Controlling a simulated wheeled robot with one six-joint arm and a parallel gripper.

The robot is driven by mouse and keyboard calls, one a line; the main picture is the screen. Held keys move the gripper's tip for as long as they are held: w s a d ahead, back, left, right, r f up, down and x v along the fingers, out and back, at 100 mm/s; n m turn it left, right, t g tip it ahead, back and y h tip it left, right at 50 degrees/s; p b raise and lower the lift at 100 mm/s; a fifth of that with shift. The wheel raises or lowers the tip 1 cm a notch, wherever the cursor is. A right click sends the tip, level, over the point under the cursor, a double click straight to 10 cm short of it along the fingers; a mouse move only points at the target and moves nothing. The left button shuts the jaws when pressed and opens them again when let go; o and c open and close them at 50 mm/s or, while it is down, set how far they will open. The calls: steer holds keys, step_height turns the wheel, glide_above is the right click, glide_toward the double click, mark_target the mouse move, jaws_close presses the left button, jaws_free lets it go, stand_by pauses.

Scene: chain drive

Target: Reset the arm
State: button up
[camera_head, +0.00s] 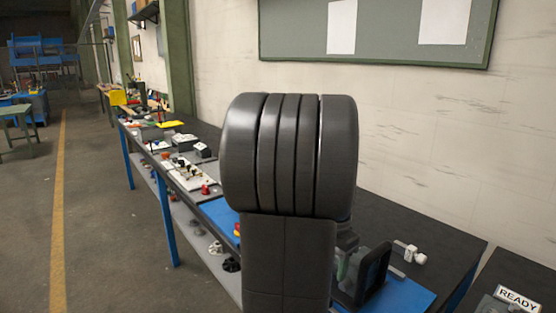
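My arm (287,155) stands upright in the middle of the camera view, its thick dark ribbed joint at the top and a dark link (285,262) running down below it. It covers the centre of the workbench behind it. I cannot make out my gripper or its fingers. A dark, frame-like part (376,272) shows just right of the link, over the blue mat (405,296); I cannot tell whether it belongs to my arm or stands on the bench.
A long dark workbench (425,225) with blue legs runs along the wall, bearing a white board (187,177) with small parts and a small white fitting (409,252). A READY sign (518,298) stands at bottom right. The floor (105,235) at left is clear.

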step_height(320, 180, down, 11)
steer(key=shift+r, duration=0.15)
steer(key=shift+r+n, duration=0.1)
steer(key=shift+n, duration=0.2)
steer(key=n, duration=0.3)
steer(key=shift+a, duration=0.1)
steer(key=n, duration=0.5)
steer(key=shift+s, duration=0.15)
steer(key=n, duration=0.4)
steer(key=shift+s+n, duration=0.1)
steer(key=shift+n, duration=0.2)
steer(key=n, duration=0.4)
steer(key=shift+s+n+p, duration=0.1)
steer(key=shift+n+p, duration=0.3)
steer(key=shift+s+r, duration=0.1)
steer(key=shift+r, duration=0.05)
